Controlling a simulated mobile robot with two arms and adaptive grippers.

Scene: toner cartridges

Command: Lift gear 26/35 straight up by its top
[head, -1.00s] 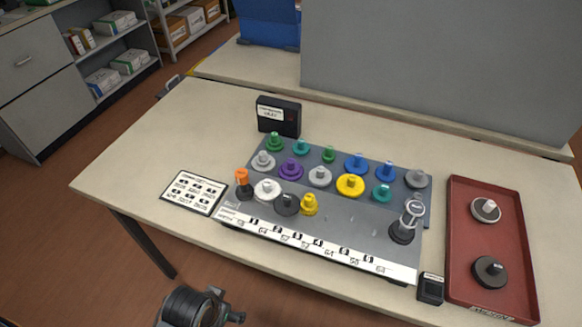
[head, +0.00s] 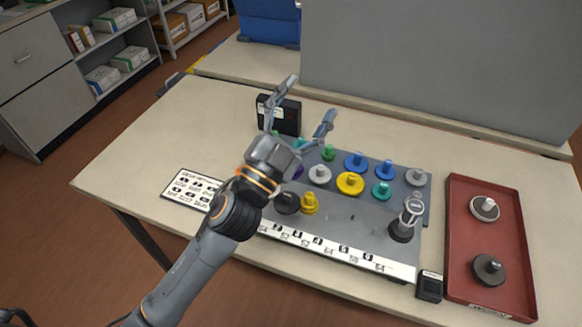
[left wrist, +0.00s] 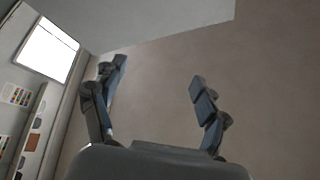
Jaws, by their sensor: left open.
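Several gears stand on the grey board (head: 350,222); I cannot read which is gear 26/35. I see a dark green gear (head: 329,153), two blue gears (head: 355,162) (head: 386,172), grey gears (head: 319,175) (head: 416,177), a large yellow gear (head: 350,184), a teal gear (head: 382,190), a dark gear (head: 286,203) and a small yellow gear (head: 309,204). My left gripper (head: 312,98) is open and empty, its fingers pointing up and away over the board's left back. My left arm hides the gears at the board's left. The left wrist view shows both open fingers (left wrist: 158,72) and no gear.
A red tray (head: 462,285) at the right holds a grey gear (head: 484,209) and a dark gear (head: 489,270). A black box (head: 288,121) stands behind the board, close by the left fingers. A dark post with a ring top (head: 403,228) stands at the board's right. A label card (head: 185,190) lies left.

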